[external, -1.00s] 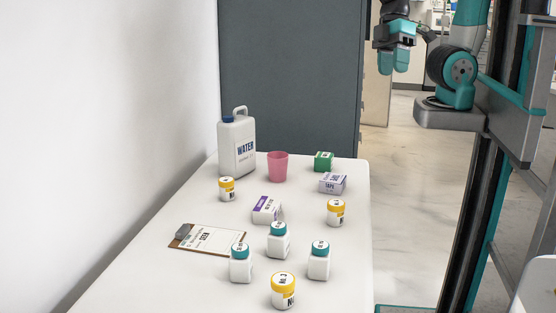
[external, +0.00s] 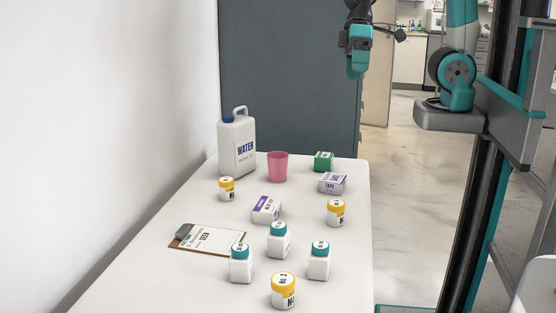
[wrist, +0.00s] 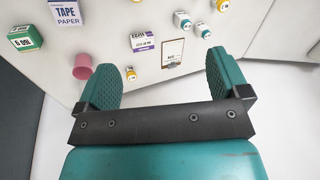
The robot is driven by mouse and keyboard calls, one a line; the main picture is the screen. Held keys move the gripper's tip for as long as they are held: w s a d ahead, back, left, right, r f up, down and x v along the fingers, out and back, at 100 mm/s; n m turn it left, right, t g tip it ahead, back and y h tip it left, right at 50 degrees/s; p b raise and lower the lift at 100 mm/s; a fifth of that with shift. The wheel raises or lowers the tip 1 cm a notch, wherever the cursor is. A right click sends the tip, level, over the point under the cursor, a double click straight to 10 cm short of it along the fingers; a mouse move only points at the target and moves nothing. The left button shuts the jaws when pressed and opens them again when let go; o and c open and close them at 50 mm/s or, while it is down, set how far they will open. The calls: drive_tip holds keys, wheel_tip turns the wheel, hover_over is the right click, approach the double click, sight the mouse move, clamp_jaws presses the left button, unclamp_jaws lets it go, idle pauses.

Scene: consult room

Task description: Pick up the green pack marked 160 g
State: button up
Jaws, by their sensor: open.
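A small green and white pack (external: 323,161) stands at the far end of the white table, behind a lilac and white tape box. It also shows in the wrist view (wrist: 24,39) at the upper left, with print too small to read surely. My gripper (external: 356,72) is in the air above and beyond the table's far end, to the right of the pack. In the wrist view my gripper (wrist: 163,72) has its two green fingers apart, with nothing between them.
The tape box (external: 332,183) is close in front of the green pack, and a pink cup (external: 278,167) is to its left. A water jug (external: 237,147), several yellow-lidded and teal-lidded bottles, another box (external: 267,209) and a clipboard (external: 208,239) stand or lie on the table (external: 150,275).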

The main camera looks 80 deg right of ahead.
drive_tip(key=w+d+f+m, duration=0.6)
drive_tip(key=w+d+m, duration=0.25)
drive_tip(key=d, duration=0.25)
drive_tip(key=m+b, duration=0.2)
drive_tip(key=m, duration=0.7)
hover_over(324, 154)
drive_tip(key=w+a, duration=0.1)
drive_tip(key=w, duration=0.1)
wheel_tip(324, 154, down, 10)
drive_tip(key=s+d+f+m, duration=0.3)
drive_tip(key=d+f+m, duration=0.1)
drive_tip(key=d+f, duration=0.2)
drive_tip(key=shift+n+y, duration=0.35)
drive_tip(key=shift+y, duration=0.05)
drive_tip(key=x, duration=0.3)
drive_tip(key=p+x, duration=0.1)
drive_tip(key=x, duration=0.5)
drive_tip(key=shift+w+a+f, duration=0.2)
drive_tip(key=shift+w+f, duration=0.15)
drive_tip(key=shift+p+x, duration=0.75)
drive_tip(key=shift+x, duration=2.35)
drive_tip(key=shift+d, duration=0.1)
drive_tip(key=shift+c, duration=0.4)
drive_tip(key=c, duration=1)
